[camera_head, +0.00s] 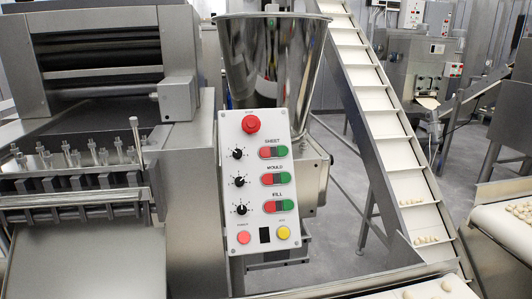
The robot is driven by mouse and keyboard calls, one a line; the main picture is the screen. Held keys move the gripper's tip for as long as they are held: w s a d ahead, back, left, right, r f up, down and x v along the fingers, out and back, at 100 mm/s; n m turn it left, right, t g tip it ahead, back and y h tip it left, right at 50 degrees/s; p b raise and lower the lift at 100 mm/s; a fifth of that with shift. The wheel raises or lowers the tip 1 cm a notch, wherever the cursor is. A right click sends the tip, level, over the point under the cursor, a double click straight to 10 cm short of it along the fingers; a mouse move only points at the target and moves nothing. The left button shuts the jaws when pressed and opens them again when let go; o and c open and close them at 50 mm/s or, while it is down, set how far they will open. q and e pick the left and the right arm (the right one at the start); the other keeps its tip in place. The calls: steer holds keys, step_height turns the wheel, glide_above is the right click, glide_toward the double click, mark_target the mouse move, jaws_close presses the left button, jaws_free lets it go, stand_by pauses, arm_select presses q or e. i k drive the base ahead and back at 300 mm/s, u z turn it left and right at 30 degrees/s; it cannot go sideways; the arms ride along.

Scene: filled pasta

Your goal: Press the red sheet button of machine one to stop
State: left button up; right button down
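The control panel (243,217) of the near machine is an upright pale plate in the middle of the camera_head view, tilted slightly. Its SHEET row is the top labelled row, with a red sheet button (266,152) on the left and a green button (281,151) on the right. Below it are the MOULD row with a red button (267,179) and the FILL row with a red button (269,207). A large red round stop button (251,124) sits above the rows. Neither of my grippers shows in this view.
A shiny steel hopper (237,60) stands behind the panel. An inclined conveyor (386,130) carries pale pasta pieces (425,240) at right. The sheet-roller machine (100,70) fills the left. Another machine (415,65) stands at the back. Grey floor shows between them.

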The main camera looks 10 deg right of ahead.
mark_target(264, 152)
steer(key=k, duration=1)
steer(key=z, duration=0.9)
steer(key=i, duration=0.85)
steer(key=u, duration=1.95)
